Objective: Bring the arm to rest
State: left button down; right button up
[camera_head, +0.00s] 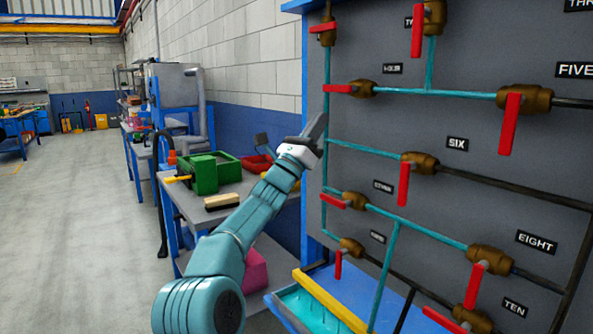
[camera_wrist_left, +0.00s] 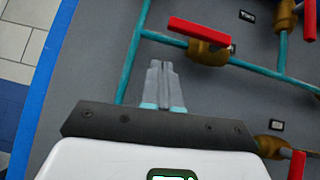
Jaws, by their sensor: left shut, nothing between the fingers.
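My left arm reaches up from the bottom of the head view, teal with a white wrist. My left gripper (camera_head: 316,128) is shut and empty, in front of the left edge of the grey valve panel (camera_head: 470,75). In the left wrist view the gripper (camera_wrist_left: 162,80) has its fingers together and points at the panel, near a teal pipe. A brass valve with a red handle (camera_wrist_left: 200,28) is above and right of the fingertips there. My right gripper is in neither view.
The panel carries several brass valves with red handles, such as the one by label SIX (camera_head: 404,182). A workbench (camera_head: 185,200) with a green box (camera_head: 207,172) and a brush (camera_head: 222,201) stands left of my arm. Open floor (camera_head: 80,230) lies at the far left.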

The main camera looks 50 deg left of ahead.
pick_arm(q)
jog(key=b+v, duration=0.3)
jog(key=v, duration=0.6)
jog(key=shift+s+a+f, duration=0.15)
jog(key=shift+s+a, duration=0.2)
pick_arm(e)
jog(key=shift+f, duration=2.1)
